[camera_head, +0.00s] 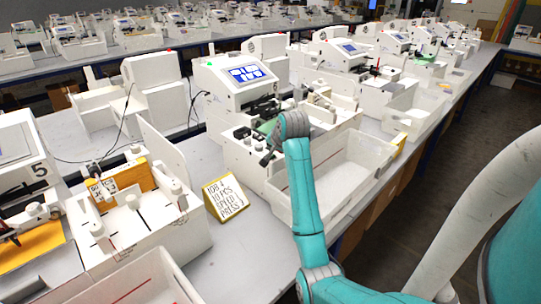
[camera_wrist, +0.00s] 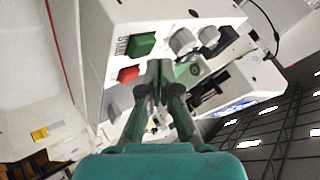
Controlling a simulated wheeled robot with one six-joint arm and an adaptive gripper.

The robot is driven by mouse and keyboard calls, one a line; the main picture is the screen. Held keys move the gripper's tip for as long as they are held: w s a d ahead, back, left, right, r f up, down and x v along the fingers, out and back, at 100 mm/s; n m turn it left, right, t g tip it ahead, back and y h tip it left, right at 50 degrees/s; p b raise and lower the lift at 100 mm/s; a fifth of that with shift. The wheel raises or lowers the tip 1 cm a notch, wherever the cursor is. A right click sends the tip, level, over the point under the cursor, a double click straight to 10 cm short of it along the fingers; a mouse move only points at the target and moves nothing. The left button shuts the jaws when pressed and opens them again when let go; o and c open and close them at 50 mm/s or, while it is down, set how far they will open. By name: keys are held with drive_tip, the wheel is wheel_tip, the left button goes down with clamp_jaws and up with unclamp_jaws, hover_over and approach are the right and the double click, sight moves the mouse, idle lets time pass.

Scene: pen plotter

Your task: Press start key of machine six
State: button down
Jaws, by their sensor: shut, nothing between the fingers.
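Machine six (camera_head: 236,103) is the white plotter with a lit blue screen in the middle of the head view. In the wrist view, a green key (camera_wrist: 141,45) with lettering that looks like START sits on its white panel. A red key (camera_wrist: 129,73) is just below it. My gripper (camera_wrist: 160,68) is shut and empty, its tips just below and right of the green key in the picture. Whether the tips touch the panel cannot be told. In the head view my gripper (camera_head: 268,146) is over the machine's front, and the arm hides part of it.
Grey knobs (camera_wrist: 183,41) and a round green part (camera_wrist: 188,71) are close to the fingers. A yellow-edged job card (camera_head: 225,197) stands left of machine six. Machine five (camera_head: 22,165) is at the left. A white bin (camera_head: 337,170) is beside my arm.

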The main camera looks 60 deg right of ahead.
drive_tip(key=shift+r, duration=0.2)
drive_tip(key=shift+r, duration=2.4)
